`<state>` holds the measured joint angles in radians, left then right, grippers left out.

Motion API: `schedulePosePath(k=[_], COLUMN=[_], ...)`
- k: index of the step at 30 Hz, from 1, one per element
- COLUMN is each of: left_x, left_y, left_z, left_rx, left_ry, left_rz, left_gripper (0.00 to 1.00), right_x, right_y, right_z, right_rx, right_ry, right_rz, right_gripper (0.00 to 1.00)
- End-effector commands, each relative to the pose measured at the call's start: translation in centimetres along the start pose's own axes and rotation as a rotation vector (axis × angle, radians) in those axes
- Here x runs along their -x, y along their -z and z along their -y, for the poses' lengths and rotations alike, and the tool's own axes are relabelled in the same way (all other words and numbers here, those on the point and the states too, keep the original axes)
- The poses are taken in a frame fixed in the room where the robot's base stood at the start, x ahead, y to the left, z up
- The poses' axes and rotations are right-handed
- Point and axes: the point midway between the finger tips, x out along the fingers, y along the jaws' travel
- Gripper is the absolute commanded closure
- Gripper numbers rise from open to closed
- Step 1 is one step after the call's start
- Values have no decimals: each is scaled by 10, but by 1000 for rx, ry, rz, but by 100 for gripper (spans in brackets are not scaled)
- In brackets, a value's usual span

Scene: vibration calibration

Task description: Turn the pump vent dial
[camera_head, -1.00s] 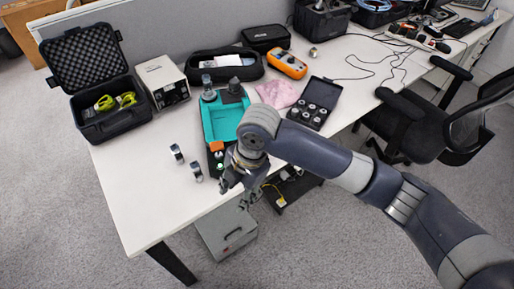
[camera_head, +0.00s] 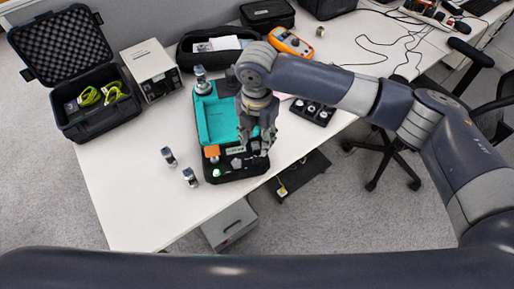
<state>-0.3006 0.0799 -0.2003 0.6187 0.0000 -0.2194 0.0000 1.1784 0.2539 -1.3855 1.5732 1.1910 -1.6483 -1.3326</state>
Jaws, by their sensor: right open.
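The pump unit, a black base with a teal tray (camera_head: 212,122), stands near the table's front edge. Its front panel carries an orange block (camera_head: 211,151), a pale green button (camera_head: 217,173) and small dark knobs (camera_head: 237,163). Which knob is the vent dial I cannot tell at this size. My right gripper (camera_head: 254,149) is open and points down over the right side of the panel, beside the knobs. Its fingers hide part of the panel; contact cannot be made out. My left gripper is not in view.
Two small metal cylinders (camera_head: 190,177) (camera_head: 168,156) stand left of the pump. An open black case (camera_head: 85,128), a beige box (camera_head: 147,62) and an orange meter (camera_head: 290,42) are behind. The front left tabletop is clear.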

Motion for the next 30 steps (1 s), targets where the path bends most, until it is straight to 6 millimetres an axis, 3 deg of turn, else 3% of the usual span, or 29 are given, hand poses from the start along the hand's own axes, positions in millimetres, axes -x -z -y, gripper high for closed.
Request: schedulePosePath(k=[6, 12, 25, 26, 30], left_x=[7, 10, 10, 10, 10], left_y=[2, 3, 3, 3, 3], left_z=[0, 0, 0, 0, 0], left_rx=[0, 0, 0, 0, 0], left_ry=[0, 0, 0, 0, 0], left_rz=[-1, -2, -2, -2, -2], left_gripper=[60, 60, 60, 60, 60], right_x=[-42, -72, -85, -85, -85], right_y=[1, 1, 0, 0, 0], right_z=[1, 0, 0, 0, 0], right_rx=[-2, -1, 0, 0, 0], right_ry=[3, 1, -1, -1, -1], right_rz=[-2, -2, 1, 1, 1], right_gripper=[59, 59, 59, 61, 93])
